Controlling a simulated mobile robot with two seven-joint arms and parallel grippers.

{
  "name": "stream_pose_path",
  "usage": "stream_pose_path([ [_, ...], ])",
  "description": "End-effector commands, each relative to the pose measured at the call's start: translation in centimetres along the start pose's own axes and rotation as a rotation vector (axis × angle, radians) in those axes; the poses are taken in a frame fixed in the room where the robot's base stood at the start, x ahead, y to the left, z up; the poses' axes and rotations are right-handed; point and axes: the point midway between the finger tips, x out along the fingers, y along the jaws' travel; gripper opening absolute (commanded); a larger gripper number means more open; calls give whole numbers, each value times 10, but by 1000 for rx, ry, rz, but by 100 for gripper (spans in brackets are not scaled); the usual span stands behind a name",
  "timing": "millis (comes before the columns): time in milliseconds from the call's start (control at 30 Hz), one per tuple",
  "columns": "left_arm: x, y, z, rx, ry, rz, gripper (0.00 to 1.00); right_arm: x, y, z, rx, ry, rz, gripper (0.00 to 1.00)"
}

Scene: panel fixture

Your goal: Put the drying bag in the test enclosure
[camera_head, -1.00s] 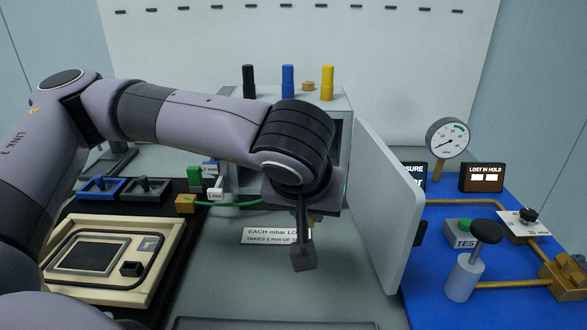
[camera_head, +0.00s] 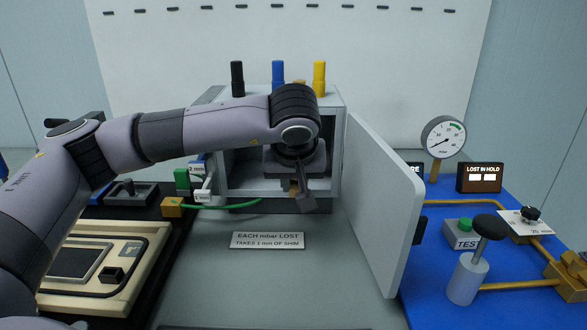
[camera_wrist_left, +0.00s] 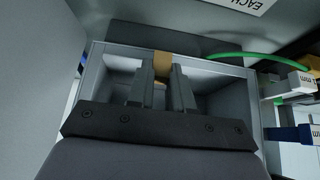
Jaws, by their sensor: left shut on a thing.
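The test enclosure (camera_head: 334,120) is a grey box at the back centre, its front open and its pale door (camera_head: 378,215) swung out to the right. My left gripper (camera_head: 298,196) is at the enclosure's open front, fingers pointing down. It is shut on the drying bag (camera_wrist_left: 163,66), a small tan thing between the two fingers in the left wrist view (camera_wrist_left: 163,92). My right gripper is not in view.
A green cable (camera_head: 222,207) runs left of the enclosure's front. A blue panel (camera_head: 430,280) with a gauge (camera_head: 443,137) and a TEST button (camera_head: 465,226) is at right.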

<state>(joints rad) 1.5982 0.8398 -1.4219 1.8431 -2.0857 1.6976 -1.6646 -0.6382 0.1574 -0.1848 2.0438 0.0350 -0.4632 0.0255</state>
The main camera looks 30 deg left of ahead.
Motion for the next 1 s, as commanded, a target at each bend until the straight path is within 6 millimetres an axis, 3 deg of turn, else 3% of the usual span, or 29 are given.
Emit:
stream_pose_path([
  [100,10,0,-16,0,1,0,0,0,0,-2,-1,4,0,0],
  [367,20,0,-32,0,1,0,0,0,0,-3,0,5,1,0],
  [633,39,0,-61,0,2,0,0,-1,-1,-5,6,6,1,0],
  [733,49,0,-51,4,0,0,0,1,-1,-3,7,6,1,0],
  [1000,50,0,-50,2,1,1,0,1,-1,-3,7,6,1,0],
])
